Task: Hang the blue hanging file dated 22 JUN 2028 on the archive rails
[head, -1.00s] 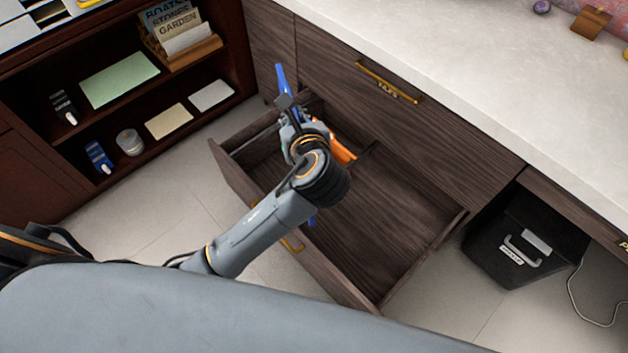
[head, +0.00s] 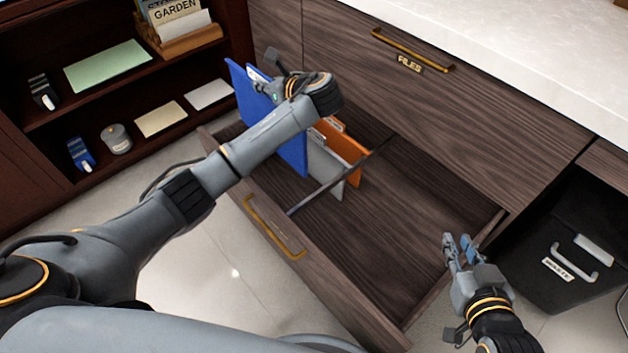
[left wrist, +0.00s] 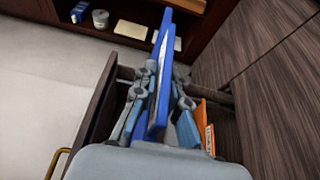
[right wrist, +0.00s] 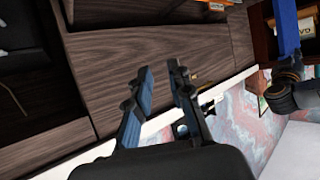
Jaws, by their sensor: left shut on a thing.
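My left gripper (head: 268,85) is shut on a blue hanging file (head: 290,135), which stands upright at the left end of the open drawer. In the left wrist view the file (left wrist: 160,85) is edge-on between the two fingers (left wrist: 158,100). Its date is not readable, and I cannot tell whether it touches the rails. A grey file (head: 326,170) and an orange file (head: 347,150) stand beside it in the drawer. My right gripper (head: 459,245) is open and empty over the drawer's right end; its parted fingers show in the right wrist view (right wrist: 160,75).
A dark crossbar (head: 318,192) spans the open drawer (head: 420,215), whose right part is empty. A closed drawer marked FILES (head: 410,64) is above. A black waste bin (head: 570,235) stands right. An open shelf (head: 100,100) is at left.

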